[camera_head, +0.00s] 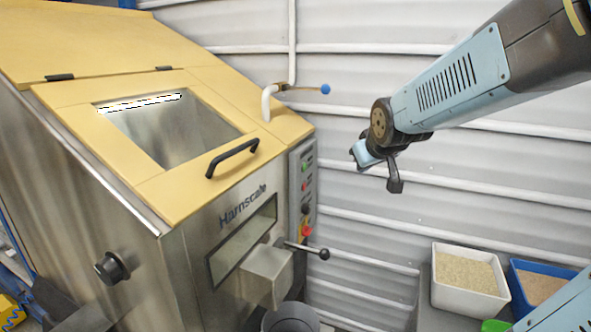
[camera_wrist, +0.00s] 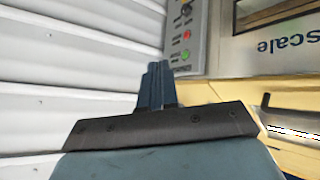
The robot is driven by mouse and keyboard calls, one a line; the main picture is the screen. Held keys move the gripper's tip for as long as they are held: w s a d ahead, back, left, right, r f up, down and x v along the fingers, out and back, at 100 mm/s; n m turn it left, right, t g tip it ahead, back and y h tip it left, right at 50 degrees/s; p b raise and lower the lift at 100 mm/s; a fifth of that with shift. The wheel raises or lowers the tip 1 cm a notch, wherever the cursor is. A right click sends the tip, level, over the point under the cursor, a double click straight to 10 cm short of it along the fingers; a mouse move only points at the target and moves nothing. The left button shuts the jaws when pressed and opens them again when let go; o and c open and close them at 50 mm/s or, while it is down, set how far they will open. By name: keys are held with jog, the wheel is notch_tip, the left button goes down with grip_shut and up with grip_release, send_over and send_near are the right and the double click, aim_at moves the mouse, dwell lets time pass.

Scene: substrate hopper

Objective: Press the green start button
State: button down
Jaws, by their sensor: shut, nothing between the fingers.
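The green start button (camera_head: 307,168) is near the top of the grey control panel (camera_head: 296,215) on the machine's right side. In the wrist view the panel appears upside down, with the green button (camera_wrist: 186,55) just right of my fingertips and a red button (camera_wrist: 187,35) beyond it. My gripper (camera_head: 356,154) is to the right of the panel in the head view, pointing left towards it. In the wrist view my gripper (camera_wrist: 155,68) has its fingers together and empty. A gap shows between gripper and panel in the head view; the green button is unobstructed.
A black-knobbed lever (camera_head: 318,253) sticks out below the panel. A blue-tipped valve handle (camera_head: 315,89) is above it, near the corrugated wall (camera_head: 440,170). A white bin (camera_head: 468,284) and a blue bin (camera_head: 540,285) stand at lower right.

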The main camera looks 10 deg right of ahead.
aim_at(305, 168)
jog(key=w+d+f+n+t, duration=0.2)
jog(key=w, duration=0.7)
jog(key=w+d+f+n+t, duration=0.1)
jog(key=w+f+n+t, duration=0.15)
jog(key=w, duration=0.55)
jog(key=w+f+n+t+y, duration=0.4)
jog(key=w+f, duration=0.4)
jog(key=f, duration=0.2)
jog(key=shift+d+n+y, duration=0.3)
jog(key=shift+n, duration=0.25)
jog(key=w+a, duration=0.5)
jog(key=a, duration=0.2)
jog(key=shift+a, duration=0.2)
jog(key=shift+a, duration=0.1)
dwell(1.1)
jog(key=shift+w+a, duration=0.15)
jog(key=shift+a, duration=0.1)
